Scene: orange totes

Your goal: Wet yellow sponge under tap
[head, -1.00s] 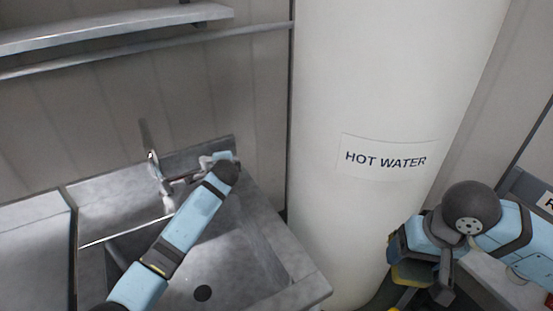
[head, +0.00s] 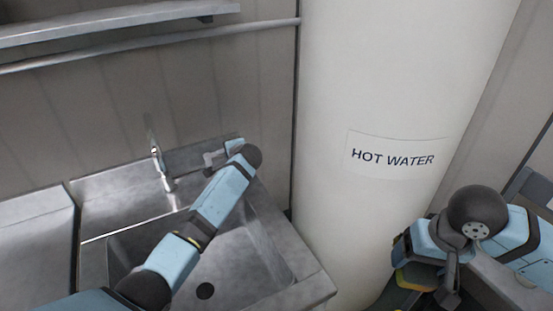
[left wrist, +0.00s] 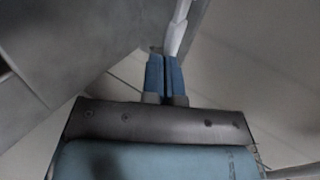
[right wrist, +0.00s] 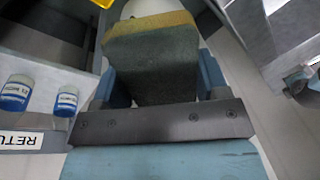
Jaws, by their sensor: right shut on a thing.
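The metal tap (head: 160,168) stands at the back edge of the steel sink (head: 240,255) in the head view. My left gripper (head: 213,160) is just right of the tap, partly hidden by its own wrist. In the left wrist view its blue fingers (left wrist: 165,75) are pressed together, with a pale bar, perhaps part of the tap, just beyond the tips. The sponge (right wrist: 152,65), dark grey-green with a yellow layer along its far edge, is clamped between my right gripper's fingers (right wrist: 163,88). In the head view the sponge is low at right, away from the sink.
A white cylinder labelled HOT WATER (head: 375,80) stands between the sink and my right gripper. A shelf (head: 120,22) and a rail are above the sink. Two blue-and-white containers (right wrist: 66,103) stand left of the sponge in the right wrist view. The basin looks empty.

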